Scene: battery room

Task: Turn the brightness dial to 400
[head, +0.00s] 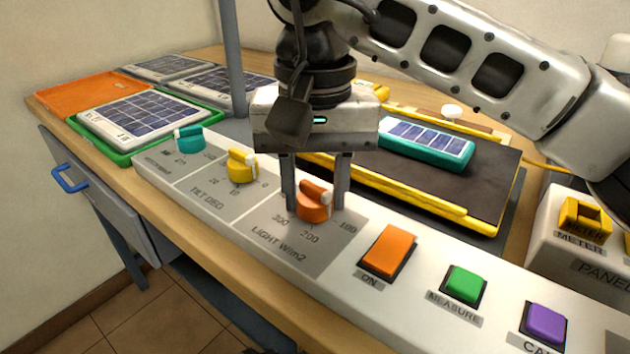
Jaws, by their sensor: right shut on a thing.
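The brightness dial (313,204) is an orange knob on the white control panel, with the label "LIGHT W/m2" beneath it. The marks 300, 200 and 100 show around it; I cannot make out a 400 mark, as the gripper covers the area behind the knob. A white strip shows on the right side of the knob, towards the 100 side. My right gripper (317,196) points down over the dial and is shut on it, one finger on each side. My left gripper is not in view.
A yellow tilt dial (241,166) and a teal dial (189,138) are left of it. Orange (389,250), green (465,285) and purple (546,323) buttons are right. Behind lies a yellow-railed black bed (440,185) with a teal-framed solar panel (428,143).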

